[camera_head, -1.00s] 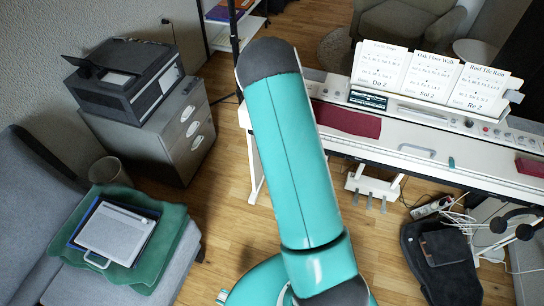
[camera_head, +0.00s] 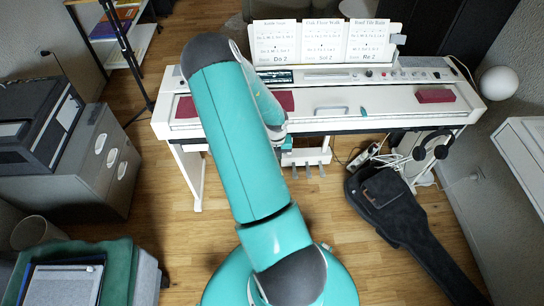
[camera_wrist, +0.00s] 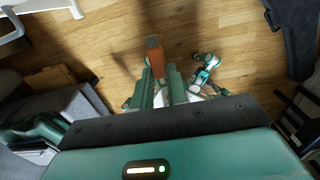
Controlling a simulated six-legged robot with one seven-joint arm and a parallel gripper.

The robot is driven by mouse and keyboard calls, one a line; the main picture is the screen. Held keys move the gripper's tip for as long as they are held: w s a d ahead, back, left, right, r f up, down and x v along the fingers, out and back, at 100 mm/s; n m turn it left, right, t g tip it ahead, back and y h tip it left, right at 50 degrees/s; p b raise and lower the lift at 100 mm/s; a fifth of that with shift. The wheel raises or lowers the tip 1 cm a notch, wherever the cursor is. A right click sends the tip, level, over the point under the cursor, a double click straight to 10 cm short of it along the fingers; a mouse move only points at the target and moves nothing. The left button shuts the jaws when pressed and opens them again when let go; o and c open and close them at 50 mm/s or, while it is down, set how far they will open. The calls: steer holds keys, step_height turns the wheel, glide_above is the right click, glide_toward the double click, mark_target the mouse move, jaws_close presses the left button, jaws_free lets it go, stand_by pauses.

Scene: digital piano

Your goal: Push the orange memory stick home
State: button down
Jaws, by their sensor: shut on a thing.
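In the wrist view the orange memory stick (camera_wrist: 156,60) stands out from between the fingers of my gripper (camera_wrist: 159,73). Its grey metal plug (camera_wrist: 152,41) points away from the gripper, over bare floor. The fingers are shut on the stick, and it touches nothing else that I can see. In the head view my arm hides most of its far end; the gripper and the stick cannot be made out there. The white digital piano (camera_head: 395,121) stands beyond my arm. No socket for the stick can be made out.
Song sheets (camera_head: 323,42) stand on the piano. A dark red box (camera_head: 435,96) and a small teal item (camera_head: 363,111) lie on its top. A black guitar case (camera_head: 425,240) and loose cables lie right. A cabinet with a printer (camera_head: 40,125) stands left.

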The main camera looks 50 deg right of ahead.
steer(key=shift+d, duration=0.1)
steer(key=shift+w+d, duration=1.9)
steer(key=shift+d, duration=0.1)
steer(key=shift+w+d, duration=0.8)
steer(key=shift+d, duration=0.15)
steer(key=c, duration=1.3)
jaws_free()
steer(key=shift+r, duration=0.1)
steer(key=shift+r, duration=2.4)
steer(key=shift+r, duration=0.1)
